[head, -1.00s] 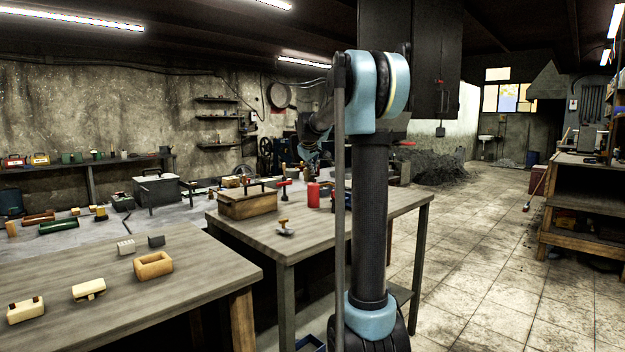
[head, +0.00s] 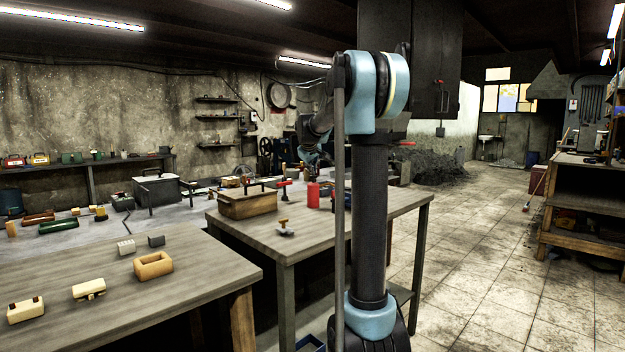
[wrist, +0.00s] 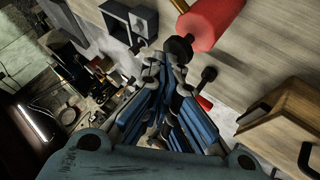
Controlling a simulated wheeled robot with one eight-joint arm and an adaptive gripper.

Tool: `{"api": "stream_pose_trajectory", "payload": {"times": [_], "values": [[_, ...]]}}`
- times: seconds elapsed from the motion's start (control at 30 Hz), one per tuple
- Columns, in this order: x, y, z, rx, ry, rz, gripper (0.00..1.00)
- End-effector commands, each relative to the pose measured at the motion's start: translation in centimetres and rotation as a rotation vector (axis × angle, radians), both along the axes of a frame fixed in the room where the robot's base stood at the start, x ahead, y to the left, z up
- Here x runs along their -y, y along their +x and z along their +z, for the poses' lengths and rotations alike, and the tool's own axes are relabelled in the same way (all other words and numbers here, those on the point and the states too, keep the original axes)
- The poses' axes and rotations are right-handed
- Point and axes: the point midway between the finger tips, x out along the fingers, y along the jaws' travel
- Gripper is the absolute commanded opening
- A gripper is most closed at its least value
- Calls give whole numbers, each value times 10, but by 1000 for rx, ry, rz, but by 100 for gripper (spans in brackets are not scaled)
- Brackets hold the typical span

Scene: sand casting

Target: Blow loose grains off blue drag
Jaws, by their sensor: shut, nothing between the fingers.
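My gripper (wrist: 168,72) shows in the wrist view with its blue and black fingers together and nothing between them. A red cylinder with a black end (wrist: 210,18) is just beyond the fingertips. It stands upright on the middle table in the head view (head: 313,195). A dark open box-like frame (wrist: 130,20) lies on the tabletop at the top of the wrist view. I cannot tell whether this frame is the blue drag. No loose grains can be made out. In the head view my arm's upright link hides part of the table, and the gripper cannot be made out clearly.
A wooden box (head: 248,203) stands on the middle table (head: 330,233), with a small wood-handled tool (head: 285,228) before it. The tiled floor (head: 490,260) at right is clear.

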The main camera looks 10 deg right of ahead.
Motion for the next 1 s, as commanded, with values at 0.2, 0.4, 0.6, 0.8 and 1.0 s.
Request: {"api": "stream_pose_trajectory", "payload": {"times": [0.2, 0.4, 0.6, 0.8, 1.0], "values": [[0, 0, -2, 0, 0, 0, 0], [0, 0, -4, 0, 0, 0, 0], [0, 0, -6, 0, 0, 0, 0], [0, 0, -8, 0, 0, 0, 0], [0, 0, -10, 0, 0, 0, 0]]}}
